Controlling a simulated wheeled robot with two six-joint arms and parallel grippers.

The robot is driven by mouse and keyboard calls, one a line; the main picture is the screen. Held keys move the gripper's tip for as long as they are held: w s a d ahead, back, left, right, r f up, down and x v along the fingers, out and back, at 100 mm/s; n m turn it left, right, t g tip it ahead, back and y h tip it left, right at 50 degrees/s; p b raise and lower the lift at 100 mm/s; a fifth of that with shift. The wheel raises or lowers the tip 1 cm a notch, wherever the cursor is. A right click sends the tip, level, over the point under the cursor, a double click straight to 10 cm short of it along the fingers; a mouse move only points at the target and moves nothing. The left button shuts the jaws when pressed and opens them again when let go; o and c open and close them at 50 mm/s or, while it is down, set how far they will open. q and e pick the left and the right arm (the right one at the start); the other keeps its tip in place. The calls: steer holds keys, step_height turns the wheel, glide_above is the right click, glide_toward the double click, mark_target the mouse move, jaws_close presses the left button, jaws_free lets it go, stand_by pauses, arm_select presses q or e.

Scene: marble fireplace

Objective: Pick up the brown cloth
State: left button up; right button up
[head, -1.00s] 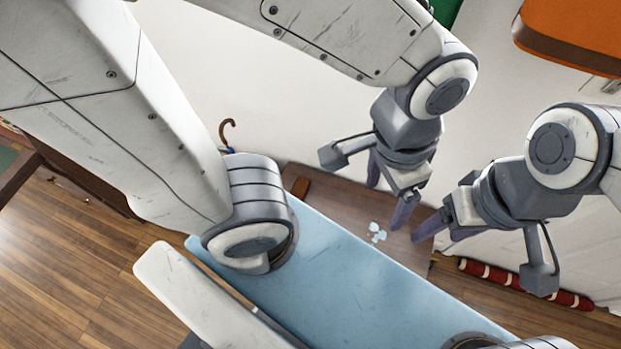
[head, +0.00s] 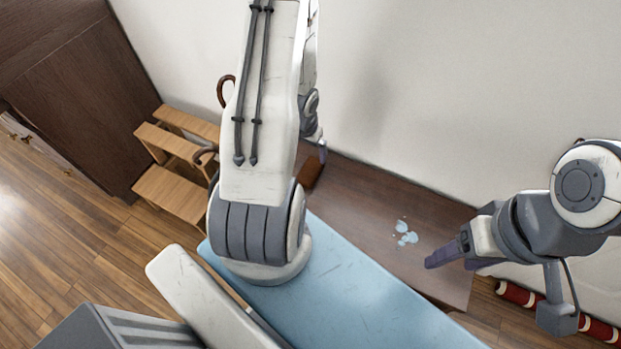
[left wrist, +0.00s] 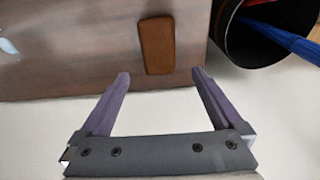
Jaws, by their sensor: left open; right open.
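The brown cloth (left wrist: 157,46) lies flat as a small folded rectangle on the dark wooden table (left wrist: 70,50) in the left wrist view. It also shows at the table's left end in the head view (head: 312,173), partly behind my left arm. My left gripper (left wrist: 160,78) is open and empty, its two purple fingers on either side of the line to the cloth and apart from it. In the head view this gripper (head: 322,150) is mostly hidden by my arm. My right gripper (head: 455,258) is open over the table's right end.
A pale blue spill (head: 404,233) lies on the table. A dark round bin (left wrist: 262,40) with a blue item in it stands beside the table end. Wooden steps (head: 175,180) stand at left. A white wall (head: 430,90) runs behind. A red roll (head: 520,295) lies at right.

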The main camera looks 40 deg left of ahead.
arm_select(q)
steer(key=b, duration=0.2)
glide_above(310, 169)
steer(key=f, duration=0.5)
steer(key=shift+s+a, duration=0.15)
steer(key=shift+a, duration=0.05)
steer(key=f, duration=0.1)
steer(key=f+b, duration=0.1)
steer(key=f, duration=0.3)
steer(key=shift+d+f+b, duration=0.1)
steer(key=shift+d+b, duration=0.15)
steer(key=shift+b, duration=0.15)
steer(key=c, duration=1.2)
